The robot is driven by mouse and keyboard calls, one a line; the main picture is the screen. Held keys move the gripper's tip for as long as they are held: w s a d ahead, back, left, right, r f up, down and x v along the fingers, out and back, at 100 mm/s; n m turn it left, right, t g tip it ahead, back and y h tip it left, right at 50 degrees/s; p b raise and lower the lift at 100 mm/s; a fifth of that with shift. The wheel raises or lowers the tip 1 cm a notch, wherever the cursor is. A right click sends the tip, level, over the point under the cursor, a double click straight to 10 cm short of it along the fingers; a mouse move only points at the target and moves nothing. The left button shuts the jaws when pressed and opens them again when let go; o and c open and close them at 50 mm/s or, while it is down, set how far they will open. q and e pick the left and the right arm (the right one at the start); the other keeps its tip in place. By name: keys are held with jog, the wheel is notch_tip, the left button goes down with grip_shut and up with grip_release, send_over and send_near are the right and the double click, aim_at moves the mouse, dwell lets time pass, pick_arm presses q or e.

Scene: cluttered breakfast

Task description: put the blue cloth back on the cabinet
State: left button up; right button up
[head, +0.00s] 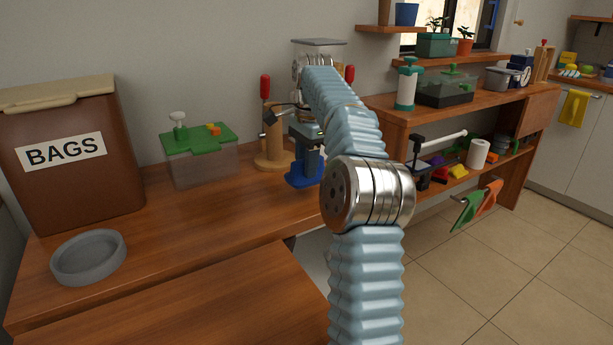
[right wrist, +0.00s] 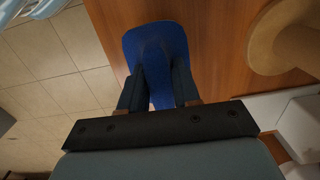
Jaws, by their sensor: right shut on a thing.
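The blue cloth (head: 303,180) is at the right part of the wooden counter, below my right gripper (head: 305,158). In the right wrist view the blue cloth (right wrist: 157,42) is pinched between the two fingers of the right gripper (right wrist: 159,78), its rounded end spreading out past the fingertips over the wood. I cannot tell whether its lower end touches the counter. A pale cabinet (head: 595,140) stands at the far right, with a yellow cloth (head: 574,108) hanging on its front. My left gripper is not in view.
A wooden stand (head: 271,150) with a red top is close left of the gripper. A green-lidded box (head: 200,155), a brown BAGS bin (head: 70,160) and a grey bowl (head: 88,256) share the counter (head: 200,225). An orange cloth (head: 489,197) and a green cloth (head: 467,210) hang from the shelf unit.

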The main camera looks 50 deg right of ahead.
jog(key=shift+w+d+f, duration=0.15)
jog(key=shift+d+f, duration=0.05)
jog(key=shift+f, duration=0.15)
notch_tip(320, 180, down, 3)
jog(key=shift+w+f+b, duration=0.1)
jog(key=shift+f+b, duration=0.1)
jog(key=shift+b, duration=0.45)
jog(key=shift+r, duration=0.1)
jog(key=o, duration=1)
jog(key=r+p, duration=0.1)
jog(key=r, duration=0.2)
jog(key=r+p, duration=0.1)
jog(key=r, duration=0.2)
jog(key=shift+d+r+p, duration=0.2)
jog(key=shift+r+p, duration=0.1)
jog(key=shift+r, duration=0.45)
jog(key=shift+s, duration=0.25)
